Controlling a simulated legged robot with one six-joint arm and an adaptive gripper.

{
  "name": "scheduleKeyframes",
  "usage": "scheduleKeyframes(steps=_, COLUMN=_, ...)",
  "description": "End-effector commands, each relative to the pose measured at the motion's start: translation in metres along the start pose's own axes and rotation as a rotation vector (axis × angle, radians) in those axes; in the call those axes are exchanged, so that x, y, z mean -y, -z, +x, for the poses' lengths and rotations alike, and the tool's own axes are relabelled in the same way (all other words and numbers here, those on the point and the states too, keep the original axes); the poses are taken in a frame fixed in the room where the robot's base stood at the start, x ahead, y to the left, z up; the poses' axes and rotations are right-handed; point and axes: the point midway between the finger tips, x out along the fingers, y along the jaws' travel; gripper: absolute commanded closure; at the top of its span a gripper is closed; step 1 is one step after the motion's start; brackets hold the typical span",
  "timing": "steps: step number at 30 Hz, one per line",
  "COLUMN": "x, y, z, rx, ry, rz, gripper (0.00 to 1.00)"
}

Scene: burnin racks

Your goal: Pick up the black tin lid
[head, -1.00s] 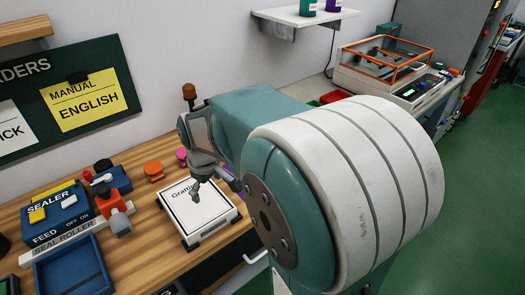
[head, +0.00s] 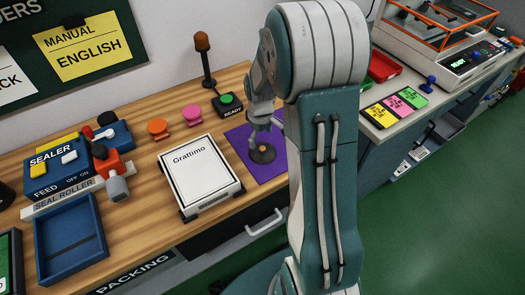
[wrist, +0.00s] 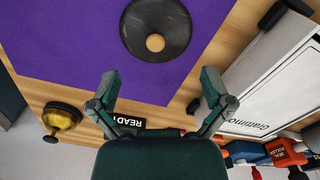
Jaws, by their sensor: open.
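The black tin lid (head: 263,154) is a dark round disc with a small tan knob. It lies on a purple mat (head: 245,168) on the wooden bench. In the wrist view, the lid (wrist: 140,22) is at the top centre, partly cut off by the frame edge. My gripper (wrist: 158,80) is open and empty, with its fingers spread. The lid shows beyond the fingertips, apart from them. In the head view, my gripper (head: 263,130) hangs over the mat by the lid, and my arm hides part of the mat.
A white box (head: 203,172) marked Grattimo stands left of the mat. A green READY button (head: 226,100) and an amber beacon (head: 203,60) stand behind. Pink (head: 192,114) and orange (head: 158,128) knobs, the sealer (head: 55,175) and a blue tray (head: 70,240) are further left.

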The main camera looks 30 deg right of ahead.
Motion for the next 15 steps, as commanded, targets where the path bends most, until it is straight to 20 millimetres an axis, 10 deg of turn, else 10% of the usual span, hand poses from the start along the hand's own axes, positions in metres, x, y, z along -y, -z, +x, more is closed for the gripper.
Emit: scheduleKeyframes(steps=15, x=-0.002, y=-0.001, z=0.056, rx=-0.002, ry=0.001, rz=0.002, gripper=0.0)
